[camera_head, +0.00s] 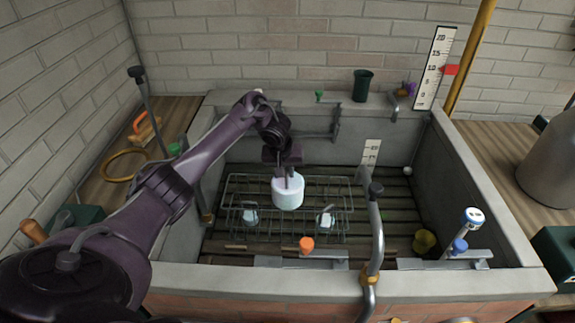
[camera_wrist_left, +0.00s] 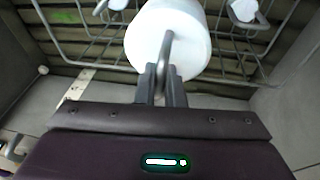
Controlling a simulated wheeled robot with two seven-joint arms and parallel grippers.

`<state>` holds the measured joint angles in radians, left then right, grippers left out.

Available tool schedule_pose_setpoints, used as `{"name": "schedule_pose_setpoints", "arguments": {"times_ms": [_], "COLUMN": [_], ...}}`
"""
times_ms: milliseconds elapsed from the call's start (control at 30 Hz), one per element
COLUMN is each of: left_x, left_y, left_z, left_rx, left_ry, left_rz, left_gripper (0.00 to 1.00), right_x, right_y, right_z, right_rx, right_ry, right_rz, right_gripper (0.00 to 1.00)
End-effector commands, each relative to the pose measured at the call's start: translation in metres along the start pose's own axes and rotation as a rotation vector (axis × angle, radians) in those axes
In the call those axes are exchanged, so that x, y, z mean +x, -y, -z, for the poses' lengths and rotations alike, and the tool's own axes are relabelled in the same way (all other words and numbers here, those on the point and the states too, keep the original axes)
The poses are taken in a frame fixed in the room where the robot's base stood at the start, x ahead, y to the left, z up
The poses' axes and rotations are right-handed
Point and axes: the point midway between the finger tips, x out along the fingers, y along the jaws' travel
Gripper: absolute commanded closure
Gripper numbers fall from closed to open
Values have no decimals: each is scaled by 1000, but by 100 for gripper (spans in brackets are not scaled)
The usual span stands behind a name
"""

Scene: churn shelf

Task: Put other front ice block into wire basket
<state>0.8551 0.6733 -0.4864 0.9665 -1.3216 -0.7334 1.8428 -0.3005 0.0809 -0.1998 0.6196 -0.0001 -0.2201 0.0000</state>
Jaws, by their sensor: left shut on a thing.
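My left gripper (camera_head: 287,172) is shut on the metal handle of a white cylinder (camera_head: 287,194), which looks upright. The jaws also grip this handle in the left wrist view (camera_wrist_left: 161,84), with the white cylinder (camera_wrist_left: 160,32) beyond them. The cylinder is over the wire basket (camera_head: 340,192) in the trough; I cannot tell whether it touches the basket floor. Two small pale blocks show at the basket's front, one at left (camera_head: 250,216) and one at right (camera_head: 326,220). I cannot tell which pieces are ice blocks. My right gripper is out of view.
The stone trough (camera_head: 475,195) has a slatted floor. A grey pipe (camera_head: 376,230) rises at its front, right of the basket. An orange knob (camera_head: 306,244) is on the front ledge.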

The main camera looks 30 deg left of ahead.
Motion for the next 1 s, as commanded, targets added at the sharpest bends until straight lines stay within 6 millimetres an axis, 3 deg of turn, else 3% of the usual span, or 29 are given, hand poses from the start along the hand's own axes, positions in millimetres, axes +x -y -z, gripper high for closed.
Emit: {"name": "schedule_pose_setpoints", "arguments": {"times_ms": [1000], "left_x": [123], "left_y": [17], "left_z": [-31], "left_rx": [-1], "left_ry": [-1], "left_rz": [-3], "left_gripper": [100], "right_x": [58], "right_y": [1], "right_z": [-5], "right_rx": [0], "right_ry": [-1], "right_rz": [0], "right_gripper": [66]}}
